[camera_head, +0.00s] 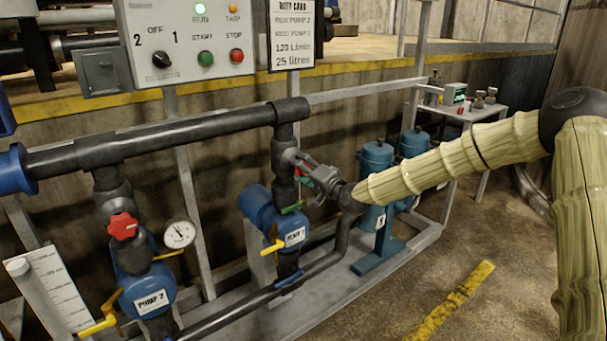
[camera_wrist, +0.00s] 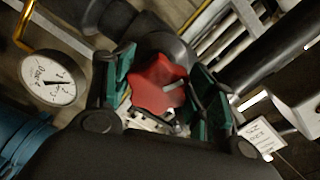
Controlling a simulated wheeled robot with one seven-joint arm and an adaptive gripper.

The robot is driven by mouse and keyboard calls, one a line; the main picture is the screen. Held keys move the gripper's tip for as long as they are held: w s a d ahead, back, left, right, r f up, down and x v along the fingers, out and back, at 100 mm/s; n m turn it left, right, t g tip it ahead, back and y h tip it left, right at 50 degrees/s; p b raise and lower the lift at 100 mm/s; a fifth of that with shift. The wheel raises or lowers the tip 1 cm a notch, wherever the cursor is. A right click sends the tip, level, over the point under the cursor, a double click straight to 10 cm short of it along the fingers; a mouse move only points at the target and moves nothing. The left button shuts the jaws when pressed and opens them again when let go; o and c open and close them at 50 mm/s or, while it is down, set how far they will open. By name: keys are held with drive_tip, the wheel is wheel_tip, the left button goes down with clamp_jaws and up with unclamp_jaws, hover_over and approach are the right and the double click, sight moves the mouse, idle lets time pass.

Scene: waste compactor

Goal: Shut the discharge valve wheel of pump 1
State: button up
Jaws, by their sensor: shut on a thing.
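The red discharge valve wheel (camera_wrist: 158,85) of pump 1 sits between the two green finger pads of my gripper in the wrist view. My gripper (camera_head: 304,178) is shut on this wheel, at the upright pipe above pump 1 (camera_head: 261,206). In the head view my gripper hides most of the wheel, and only a little red shows. Pump 1 is blue and has a white name label (camera_head: 295,236). A yellow lever (camera_head: 272,248) and a green handle (camera_head: 292,208) are close below my gripper. How far the wheel is turned cannot be told.
Pump 2 (camera_head: 148,292) stands at the left with its own red wheel (camera_head: 123,226) and a gauge (camera_head: 180,233). A black header pipe (camera_head: 190,130) runs above. The control panel (camera_head: 188,42) is behind. Blue canisters (camera_head: 376,158) stand right of my gripper. Floor at the front right is clear.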

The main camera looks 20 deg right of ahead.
drive_tip(key=m+b, duration=0.2)
drive_tip(key=m, duration=0.1)
drive_tip(key=shift+d+f+m, duration=0.1)
drive_tip(key=shift+f+m, duration=0.05)
drive_tip(key=shift+m, duration=0.25)
drive_tip(key=m+b, duration=0.3)
drive_tip(key=shift+m+b, duration=0.3)
drive_tip(key=shift+b, duration=0.1)
drive_tip(key=m+b, duration=0.3)
drive_tip(key=shift+r+m+b, duration=0.2)
drive_tip(key=shift+m+b, duration=0.55)
drive_tip(key=shift+m, duration=0.05)
drive_tip(key=shift+r+m+b, duration=0.2)
drive_tip(key=shift+m+b, duration=0.55)
drive_tip(key=shift+m, duration=0.05)
drive_tip(key=shift+r, duration=0.1)
drive_tip(key=o, duration=1)
drive_tip(key=shift+d, duration=0.1)
